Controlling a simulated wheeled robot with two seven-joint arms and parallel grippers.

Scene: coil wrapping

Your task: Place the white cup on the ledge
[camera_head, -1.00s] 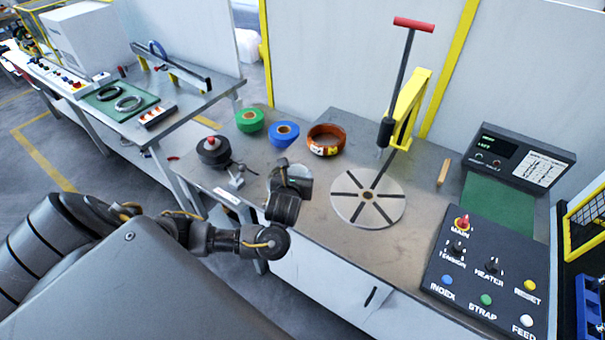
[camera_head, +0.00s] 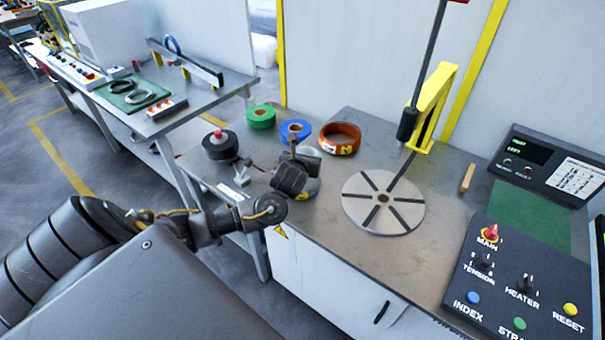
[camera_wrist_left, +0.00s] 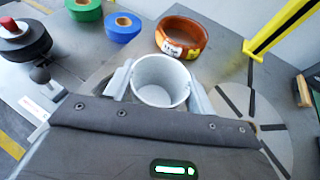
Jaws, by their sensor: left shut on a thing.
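My left gripper (camera_wrist_left: 159,88) is shut on the white cup (camera_wrist_left: 160,70). In the left wrist view the cup stands mouth up between the two fingers, and I see into its open top. In the head view the left gripper (camera_head: 297,180) is over the workbench, left of the slotted round disc, and its body hides most of the cup. I cannot tell whether the cup touches the bench. I cannot make out which surface is the ledge. My right gripper is not in view.
Green tape (camera_head: 261,117), blue tape (camera_head: 295,130), a copper coil (camera_head: 340,138) and a black spool (camera_head: 219,145) stand behind the gripper. The slotted disc (camera_head: 383,203) and a yellow post (camera_head: 432,105) are to the right. A control panel (camera_head: 520,280) is at the front right.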

